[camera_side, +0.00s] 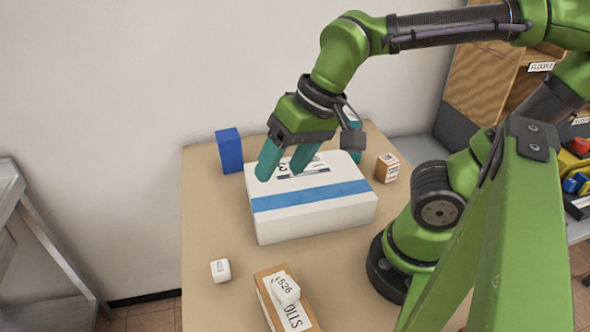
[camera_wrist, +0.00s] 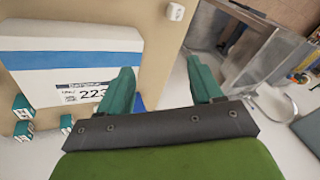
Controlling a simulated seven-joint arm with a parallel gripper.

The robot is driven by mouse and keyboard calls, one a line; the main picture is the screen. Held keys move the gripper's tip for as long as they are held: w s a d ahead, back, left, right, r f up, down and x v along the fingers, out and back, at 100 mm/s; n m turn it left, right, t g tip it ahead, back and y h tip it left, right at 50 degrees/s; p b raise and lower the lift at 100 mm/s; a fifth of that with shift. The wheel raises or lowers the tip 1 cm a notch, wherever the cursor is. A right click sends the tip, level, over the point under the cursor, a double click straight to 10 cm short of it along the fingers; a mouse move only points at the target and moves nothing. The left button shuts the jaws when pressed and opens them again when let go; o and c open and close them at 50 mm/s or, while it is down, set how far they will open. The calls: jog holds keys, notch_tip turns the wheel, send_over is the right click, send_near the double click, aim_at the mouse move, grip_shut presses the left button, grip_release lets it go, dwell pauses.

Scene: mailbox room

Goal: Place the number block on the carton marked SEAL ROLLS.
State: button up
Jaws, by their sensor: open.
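A white block (camera_side: 285,290) marked 526 rests on a brown carton (camera_side: 266,301) in the front of the side view. The carton's label shows only "OLLS"; the rest of its wording is covered or cut off. The block is apart from my gripper. My gripper (camera_side: 281,173) is open and appears empty, over the large white parcel with the blue stripe. In the wrist view my gripper's two fingers (camera_wrist: 162,68) are spread with nothing between them.
The large white parcel (camera_side: 315,210) fills the middle of the table. A blue box (camera_side: 230,151) stands behind it, a small brown box (camera_side: 387,168) to its right. A second small white block (camera_side: 220,270) lies front left. Table around that block is clear.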

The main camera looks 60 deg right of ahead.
jog(key=w+d+r+t, duration=0.1)
jog(key=d+t, duration=0.2)
jog(key=d, duration=0.3)
jog(key=shift+d+h, duration=0.3)
jog(key=shift+d, duration=0.05)
